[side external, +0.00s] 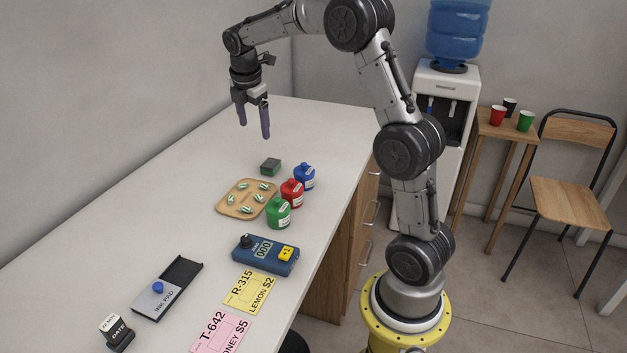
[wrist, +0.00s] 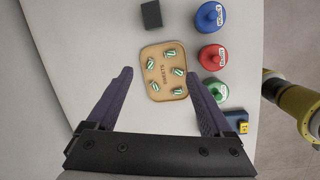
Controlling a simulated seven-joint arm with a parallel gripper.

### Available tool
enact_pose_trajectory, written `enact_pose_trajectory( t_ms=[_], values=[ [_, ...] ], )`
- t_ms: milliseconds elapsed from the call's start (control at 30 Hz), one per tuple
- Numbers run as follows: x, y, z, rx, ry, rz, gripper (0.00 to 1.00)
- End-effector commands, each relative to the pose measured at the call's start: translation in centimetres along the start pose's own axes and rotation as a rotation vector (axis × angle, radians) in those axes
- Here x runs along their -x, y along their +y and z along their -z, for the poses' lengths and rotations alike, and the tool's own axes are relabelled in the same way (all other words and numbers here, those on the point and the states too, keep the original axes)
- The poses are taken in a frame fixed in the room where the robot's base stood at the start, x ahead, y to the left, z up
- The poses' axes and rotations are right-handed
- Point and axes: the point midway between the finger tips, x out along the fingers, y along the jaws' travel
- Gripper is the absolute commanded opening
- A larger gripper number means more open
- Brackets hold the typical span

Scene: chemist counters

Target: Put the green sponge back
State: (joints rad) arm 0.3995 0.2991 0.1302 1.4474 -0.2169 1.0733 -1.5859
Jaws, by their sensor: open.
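The green sponge (side external: 270,167) is a small block with a dark grey top and a green lower side. It lies on the white counter (side external: 150,200), just beyond the wooden sweets tray. In the wrist view it shows as a dark block (wrist: 151,14) at the top, apart from the tray. My gripper (side external: 254,138) has purple fingers, which are open and empty. It hangs in the air above the counter, to the left of and above the sponge. In the wrist view the open fingers (wrist: 160,75) spread either side of the tray, with the sponge beyond them.
The tray (side external: 228,211) holds several green-striped sweets. Blue (side external: 304,177), red (side external: 292,193) and green (side external: 278,213) jars stand close on its right. Nearer are a blue counter device (side external: 262,257), ticket cards (side external: 250,291), an ink pad (side external: 155,300) and a date stamp (side external: 116,334). The counter's left side is clear.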

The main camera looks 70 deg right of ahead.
Motion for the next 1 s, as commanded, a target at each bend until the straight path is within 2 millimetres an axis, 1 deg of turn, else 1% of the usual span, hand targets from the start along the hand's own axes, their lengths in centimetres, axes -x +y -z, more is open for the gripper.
enact_pose_trajectory(
  t_ms=[33, 67, 100, 167, 200, 267, 300, 367, 400, 467, 500, 600, 700, 833, 900, 1000],
  values=[
    [2.5, -1.7, 1.5, -0.076, 0.019, -0.032, 0.85],
    [3.5, -2.7, 2.4, -0.129, 0.031, -0.044, 0.85],
    [4.9, -4.1, 3.4, -0.200, 0.049, -0.061, 0.85],
    [6.8, -6.4, 4.8, -0.308, 0.081, -0.085, 0.85],
    [7.9, -8.0, 5.7, -0.378, 0.103, -0.097, 0.85],
    [9.2, -10.6, 7.0, -0.484, 0.140, -0.110, 0.85],
    [10.0, -12.3, 7.7, -0.554, 0.166, -0.119, 0.85],
    [10.9, -15.0, 8.7, -0.660, 0.209, -0.125, 0.85],
    [11.3, -16.9, 9.3, -0.731, 0.237, -0.126, 0.85],
    [11.6, -19.7, 10.2, -0.836, 0.283, -0.123, 0.85],
    [11.7, -21.5, 10.7, -0.904, 0.313, -0.118, 0.85],
    [11.4, -25.5, 11.6, -1.058, 0.383, -0.096, 0.85],
    [10.8, -28.5, 12.2, -1.179, 0.436, -0.069, 0.85],
    [10.0, -30.7, 12.6, -1.276, 0.477, -0.040, 0.85],
    [9.8, -31.2, 12.7, -1.301, 0.487, -0.032, 0.85],
    [9.7, -31.4, 12.8, -1.314, 0.489, -0.027, 0.85]
  ],
)
